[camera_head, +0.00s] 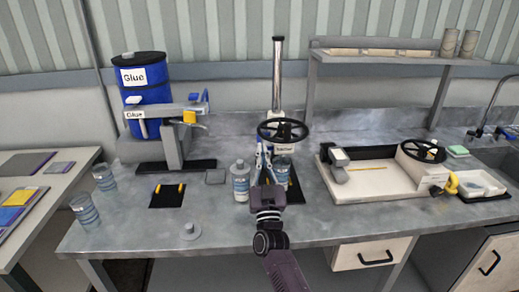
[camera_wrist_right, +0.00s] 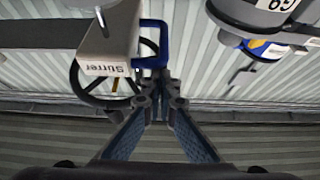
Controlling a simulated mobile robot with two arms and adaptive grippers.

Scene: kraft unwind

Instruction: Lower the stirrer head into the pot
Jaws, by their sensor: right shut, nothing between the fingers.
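The stirrer has a tall shiny pole (camera_head: 278,65) and a head labelled "Stirrer" (camera_head: 284,147). A black handwheel (camera_head: 283,130) shows at the head, and also in the right wrist view (camera_wrist_right: 88,97). The stirrer housing (camera_wrist_right: 110,45) fills the upper left there. A blue loop (camera_wrist_right: 163,40) is beside the housing. A pot with a blue label (camera_head: 282,170) stands below the head, partly hidden by my right gripper. My right gripper (camera_head: 263,150) is shut and empty, its tips (camera_wrist_right: 157,78) just below the blue loop; I cannot tell if they touch. My left gripper is not in view.
A white bottle (camera_head: 240,184) stands close left of my right gripper. A blue glue drum (camera_head: 147,95) on a stand is at the back left. A tray (camera_head: 370,180) with another wheel is at the right. The bench front (camera_head: 330,225) is clear.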

